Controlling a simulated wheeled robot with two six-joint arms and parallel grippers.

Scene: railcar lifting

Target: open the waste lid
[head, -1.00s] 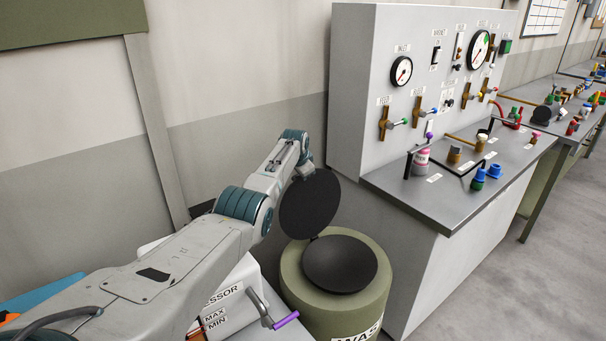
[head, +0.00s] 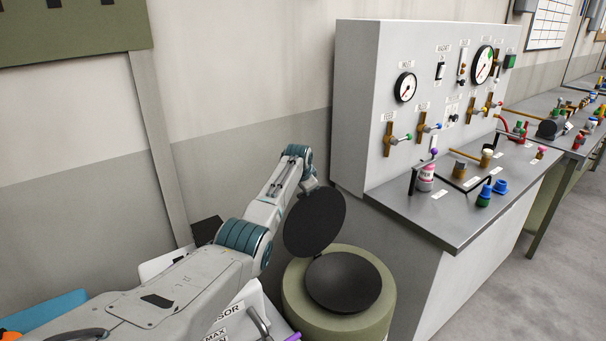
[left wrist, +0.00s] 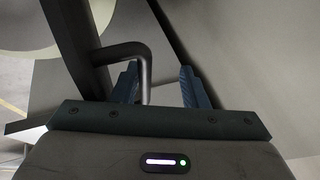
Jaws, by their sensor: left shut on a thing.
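The waste bin (head: 300,298) is a green drum with a dark round opening (head: 343,282) on top. Its black round lid (head: 314,222) stands raised, tilted up at the back edge of the bin. My left arm reaches over from the left, and its hand is behind the lid, so its fingers are hidden in the head view. In the left wrist view my left gripper (left wrist: 160,85) has its blue fingers on either side, with a dark bent handle bar (left wrist: 143,65) at the left finger. The lid's dark edge (left wrist: 75,50) runs beside it. My right gripper is not in view.
A grey panel bench (head: 425,225) with gauges (head: 405,88), valves and small bottles stands right of the bin. A white labelled unit (head: 235,318) stands left of the bin, partly under my arm. A wall is close behind.

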